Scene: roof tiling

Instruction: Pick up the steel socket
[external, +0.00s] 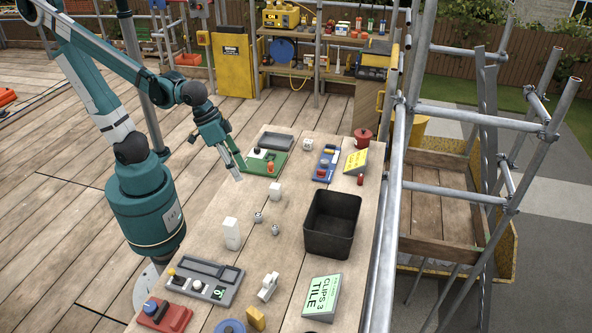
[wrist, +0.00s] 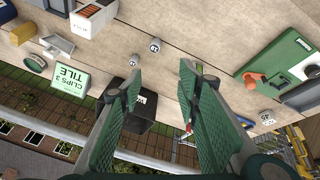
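Two small grey sockets stand near the middle of the bench in the external view, one at the upper left (external: 258,216) and one at the lower right (external: 275,229). In the wrist view, two small round pieces with dark markings on top, one (wrist: 154,45) and another (wrist: 135,60), appear to be these sockets. I cannot tell which one is steel. My gripper (external: 238,172) hangs above the bench's left edge, apart from both sockets. In the wrist view its green-padded fingers (wrist: 158,90) are spread with nothing held between them.
A black bin (external: 318,246) stands to the right of the sockets. White blocks (external: 232,233) stand nearby. A grey tray (external: 229,276) and a green clips sign (external: 322,296) sit nearer the camera. Scaffold poles (external: 393,190) border the bench's right side.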

